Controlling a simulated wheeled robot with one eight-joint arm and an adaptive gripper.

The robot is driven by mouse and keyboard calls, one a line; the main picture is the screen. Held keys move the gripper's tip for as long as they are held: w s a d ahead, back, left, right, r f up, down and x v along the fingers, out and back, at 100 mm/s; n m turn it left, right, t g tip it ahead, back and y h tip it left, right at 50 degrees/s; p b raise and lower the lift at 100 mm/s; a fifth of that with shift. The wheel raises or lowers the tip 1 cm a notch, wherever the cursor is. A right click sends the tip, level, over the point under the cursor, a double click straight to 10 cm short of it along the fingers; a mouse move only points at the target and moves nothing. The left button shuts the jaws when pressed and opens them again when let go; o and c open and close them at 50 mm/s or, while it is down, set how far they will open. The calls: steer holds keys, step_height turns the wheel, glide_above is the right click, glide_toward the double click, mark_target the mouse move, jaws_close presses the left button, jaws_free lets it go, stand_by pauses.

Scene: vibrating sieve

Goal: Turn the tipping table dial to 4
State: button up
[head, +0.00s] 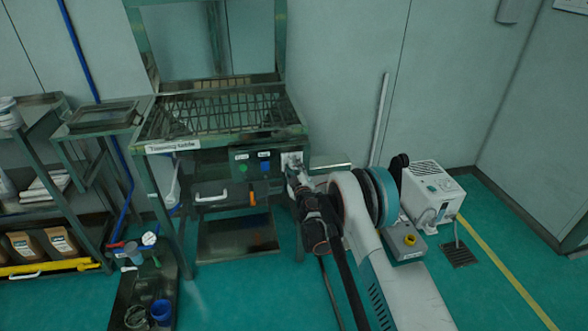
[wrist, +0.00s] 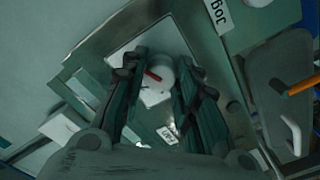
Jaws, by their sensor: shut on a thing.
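The tipping table (head: 173,147) is a green metal frame with a wire rack on top. Its dial shows in the wrist view as a pale round knob (wrist: 158,88) with a red mark, on a light square plate (wrist: 122,57). In the head view the plate (head: 290,158) is at the right end of the front panel, and the dial is mostly hidden by my gripper (head: 291,170). In the wrist view my gripper (wrist: 160,75) is shut on the dial, one finger on each side. I cannot read the dial's numbers or its setting.
A green and a blue button (head: 265,167) sit left of the dial, with an orange handle (head: 252,194) below. A white machine (head: 431,190) stands on the floor at right. A shelf with bags (head: 60,240) is at left. A tray with cups (head: 150,300) is at lower left.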

steer(key=o, duration=1.1)
steer(key=v, duration=0.7)
steer(key=shift+s+d, duration=0.15)
steer(key=shift+s, duration=0.1)
